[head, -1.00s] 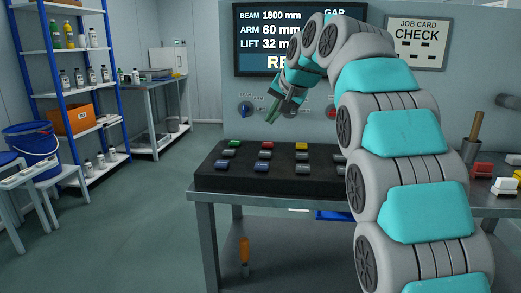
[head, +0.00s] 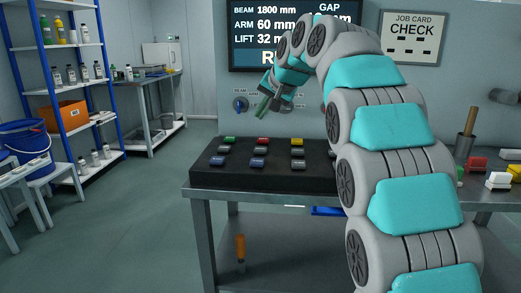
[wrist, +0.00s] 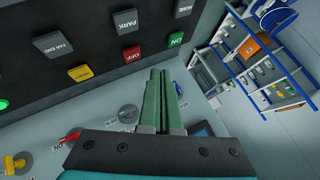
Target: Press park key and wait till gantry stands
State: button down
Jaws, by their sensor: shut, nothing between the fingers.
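The park key (wrist: 126,22) is a dark grey key lettered PARK in the wrist view, beside the red OFF key (wrist: 131,54) and near the green ON key (wrist: 175,40). In the head view it appears as the grey key (head: 261,150) in front of the red one. My gripper (head: 261,112) is above the back edge of the black key panel (head: 240,178), apart from the keys. Its green fingers (wrist: 155,75) are shut and empty. The wall display (head: 250,38) reads BEAM 1800 mm, ARM 60 mm, LIFT 32 mm; my arm hides its large lower word after R. No gantry is identifiable.
A rotary switch (head: 240,104) and a red switch (wrist: 70,137) are on the wall behind. A job card (head: 411,38) reads CHECK. Shelves (head: 75,90) stand at left, with open floor between.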

aim_at(262, 150)
jog(key=shift+f+b, duration=2.1)
jog(key=shift+f, duration=1.5)
jog(key=shift+f, duration=0.4)
